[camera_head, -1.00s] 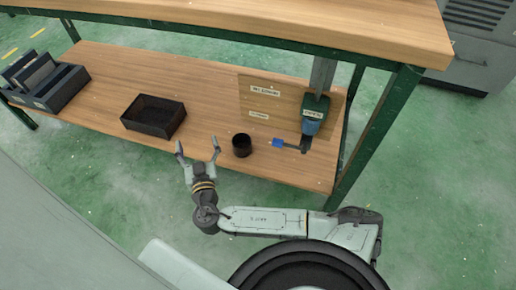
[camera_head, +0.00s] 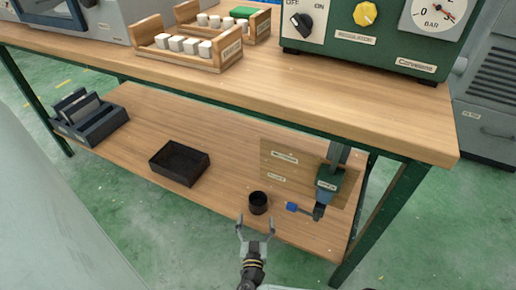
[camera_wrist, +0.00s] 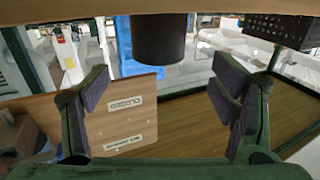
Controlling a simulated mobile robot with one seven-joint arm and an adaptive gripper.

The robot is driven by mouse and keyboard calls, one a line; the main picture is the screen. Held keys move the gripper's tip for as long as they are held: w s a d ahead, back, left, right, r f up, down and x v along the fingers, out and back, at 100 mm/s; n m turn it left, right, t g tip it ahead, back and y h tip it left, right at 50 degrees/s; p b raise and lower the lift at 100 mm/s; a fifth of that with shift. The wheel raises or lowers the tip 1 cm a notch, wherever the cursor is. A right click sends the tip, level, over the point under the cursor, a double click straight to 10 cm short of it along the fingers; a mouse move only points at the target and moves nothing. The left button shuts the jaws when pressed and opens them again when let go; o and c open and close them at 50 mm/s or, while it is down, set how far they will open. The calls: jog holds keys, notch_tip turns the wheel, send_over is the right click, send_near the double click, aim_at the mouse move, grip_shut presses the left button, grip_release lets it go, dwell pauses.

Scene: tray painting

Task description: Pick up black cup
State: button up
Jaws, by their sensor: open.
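The black cup (camera_head: 258,208) stands upright on the lower wooden shelf, near its front edge. My gripper (camera_head: 256,222) is open and empty in front of the shelf, with its fingers pointing at the cup. In the wrist view, which is upside down, the dark cup (camera_wrist: 160,42) hangs from the top of the picture. It lies between the lines of my two spread fingers (camera_wrist: 162,78), beyond their tips. No finger seems to touch it.
A black open tray (camera_head: 179,164) lies left of the cup. The upper bench top (camera_head: 300,85) overhangs the shelf. A dark rack (camera_head: 90,120) sits far left.

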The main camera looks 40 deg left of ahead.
aim_at(257, 209)
jog(key=x, duration=0.8)
jog(key=shift+d+f, duration=0.1)
jog(key=shift+f, duration=0.2)
jog(key=c, duration=1.3)
